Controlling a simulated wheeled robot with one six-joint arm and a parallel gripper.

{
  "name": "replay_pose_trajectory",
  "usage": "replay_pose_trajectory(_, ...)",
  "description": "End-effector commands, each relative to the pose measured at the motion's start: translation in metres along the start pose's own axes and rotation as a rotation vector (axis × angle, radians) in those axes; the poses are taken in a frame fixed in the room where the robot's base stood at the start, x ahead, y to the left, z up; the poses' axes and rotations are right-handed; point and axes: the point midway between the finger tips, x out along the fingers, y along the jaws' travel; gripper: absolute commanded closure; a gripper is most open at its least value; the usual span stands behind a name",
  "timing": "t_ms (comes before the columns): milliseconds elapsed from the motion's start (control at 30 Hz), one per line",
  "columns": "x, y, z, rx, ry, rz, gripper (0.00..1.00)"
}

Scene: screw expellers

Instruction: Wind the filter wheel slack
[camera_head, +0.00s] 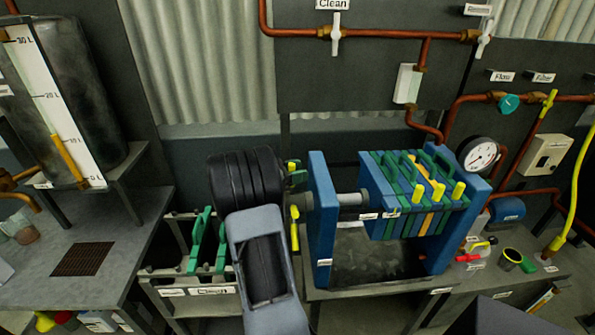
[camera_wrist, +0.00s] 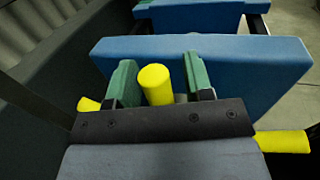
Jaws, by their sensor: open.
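The filter wheel shows by its yellow handles (camera_head: 295,212) on the left side of the blue end frame (camera_head: 322,225) of the press; my arm hides much of it. In the wrist view one yellow handle (camera_wrist: 155,85) stands between the two green fingers of my gripper (camera_wrist: 162,75). My gripper (camera_head: 299,178) is open, with a visible gap beside the right finger. More yellow handles show at the lower left (camera_wrist: 88,104) and right (camera_wrist: 283,142). A grey screw shaft (camera_head: 352,199) runs from the frame to a blue pressing plate (camera_head: 375,190).
Green and orange filter plates (camera_head: 415,195) with yellow grips stand right of the pressing plate. A rack with green plates (camera_head: 205,240) is below my arm. A tank (camera_head: 75,90) stands on the left bench. Copper pipes (camera_head: 380,33) and a gauge (camera_head: 479,153) line the back wall.

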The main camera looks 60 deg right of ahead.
Motion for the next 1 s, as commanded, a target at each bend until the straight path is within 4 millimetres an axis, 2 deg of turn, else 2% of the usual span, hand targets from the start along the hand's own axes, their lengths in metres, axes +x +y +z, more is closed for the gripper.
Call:
replay_pose_trajectory(67, -0.0003, 0.0001, -0.0001, 0.000, 0.000, 0.000, 0.54)
replay_pose_trajectory(533, -0.0007, 0.0002, 0.0001, 0.000, 0.000, 0.001, 0.99)
replay_pose_trajectory(1000, 0.0042, 0.0025, 0.0026, -0.024, 0.007, -0.007, 1.00)
